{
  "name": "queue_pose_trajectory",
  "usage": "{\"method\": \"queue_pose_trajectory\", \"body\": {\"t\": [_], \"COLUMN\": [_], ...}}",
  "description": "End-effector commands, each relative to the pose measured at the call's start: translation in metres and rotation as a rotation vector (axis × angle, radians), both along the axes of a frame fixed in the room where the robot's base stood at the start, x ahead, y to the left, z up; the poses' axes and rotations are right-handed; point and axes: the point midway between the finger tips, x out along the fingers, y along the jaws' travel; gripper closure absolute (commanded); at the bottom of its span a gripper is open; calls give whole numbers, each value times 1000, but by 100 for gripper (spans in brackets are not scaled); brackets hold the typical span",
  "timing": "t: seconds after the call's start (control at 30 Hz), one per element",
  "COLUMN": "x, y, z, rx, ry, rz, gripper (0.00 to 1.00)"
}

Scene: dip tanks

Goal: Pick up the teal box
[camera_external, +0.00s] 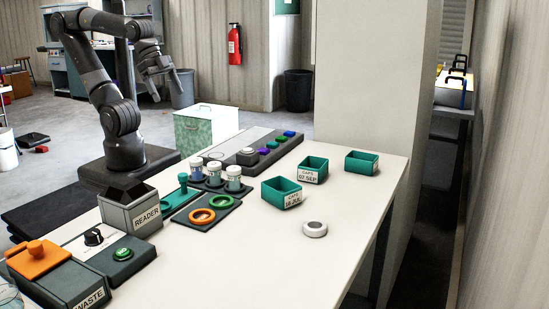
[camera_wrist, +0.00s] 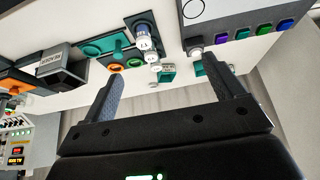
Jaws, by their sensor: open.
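Three open teal boxes stand on the white table. One teal box labelled CAPS 14 JUL (camera_external: 281,193) is nearest the camera. Another labelled CAPS 07 SEP (camera_external: 312,170) is behind it, and a third with no label visible (camera_external: 361,163) is to the right. Small teal shapes between my fingers in the wrist view (camera_wrist: 167,77) look like some of these boxes, partly hidden. My gripper (camera_external: 162,76) is open and empty, raised beyond the table's far left side, well away from the boxes. Both fingers show spread apart in the wrist view (camera_wrist: 166,80).
White-lidded jars (camera_external: 214,172), a ring tray (camera_external: 207,213) and a grey READER box (camera_external: 130,209) stand left of the boxes. A white cap (camera_external: 315,229) lies in front of them. A pillar (camera_external: 368,85) rises behind the table. The table's right front is clear.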

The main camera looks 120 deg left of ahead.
Motion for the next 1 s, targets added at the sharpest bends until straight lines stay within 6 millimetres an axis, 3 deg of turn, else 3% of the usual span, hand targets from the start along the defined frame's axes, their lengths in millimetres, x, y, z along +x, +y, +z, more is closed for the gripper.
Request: {"method": "queue_pose_trajectory", "body": {"t": [0.7,0.87,1.0], "x": [3,28,71], "y": [0,4,12], "z": [2,16,37], "rx": [1,5,11], "ry": [1,10,23], "rz": [0,1,-2], "gripper": [9,9,9]}}
